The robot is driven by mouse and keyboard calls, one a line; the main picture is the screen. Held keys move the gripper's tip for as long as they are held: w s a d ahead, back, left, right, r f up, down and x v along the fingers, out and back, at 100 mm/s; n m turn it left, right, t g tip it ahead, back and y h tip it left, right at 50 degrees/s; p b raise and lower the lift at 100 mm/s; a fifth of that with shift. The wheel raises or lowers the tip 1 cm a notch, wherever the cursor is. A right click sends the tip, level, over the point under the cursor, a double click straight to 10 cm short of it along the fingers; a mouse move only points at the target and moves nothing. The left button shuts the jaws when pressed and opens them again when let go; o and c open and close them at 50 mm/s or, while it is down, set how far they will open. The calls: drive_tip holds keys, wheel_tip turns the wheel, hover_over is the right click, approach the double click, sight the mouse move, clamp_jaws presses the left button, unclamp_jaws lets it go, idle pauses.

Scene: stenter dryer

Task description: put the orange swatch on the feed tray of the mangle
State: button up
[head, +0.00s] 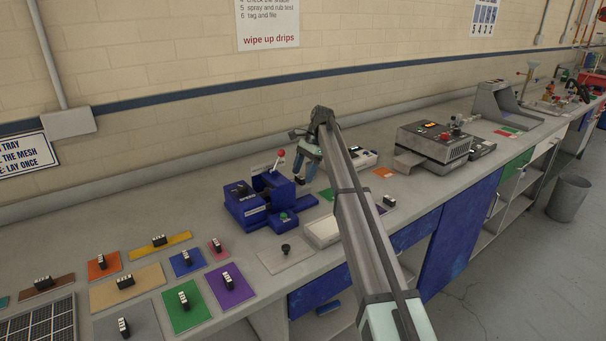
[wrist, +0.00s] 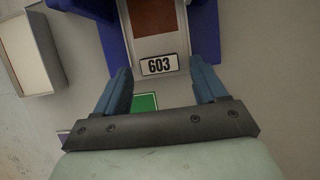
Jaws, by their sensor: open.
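An orange swatch (head: 97,271) with a dark tagged block on it lies on the bench at the left. A blue machine with a red-knobbed lever, which looks like the mangle (head: 246,208), stands mid-bench. My gripper (head: 309,172) is open just right of this machine, well away from that swatch. In the wrist view, a reddish-brown piece (wrist: 153,17) lies on a pale strip between the machine's blue sides (wrist: 202,30). A tag reading 603 (wrist: 158,65) is at its near end, ahead of my open fingers (wrist: 162,88). I cannot tell whether this piece is an orange swatch.
Other tagged swatches, including green (head: 184,318), purple (head: 240,296) and tan (head: 105,296), lie at the left. A green patch (wrist: 143,102) lies near my fingers. A small orange patch (head: 383,172) lies near a grey machine (head: 430,147). A white box (head: 322,232) stands beside my arm.

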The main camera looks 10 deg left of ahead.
drive_tip(key=v, duration=1.1)
drive_tip(key=shift+r, duration=0.15)
drive_tip(key=shift+w+d, duration=0.1)
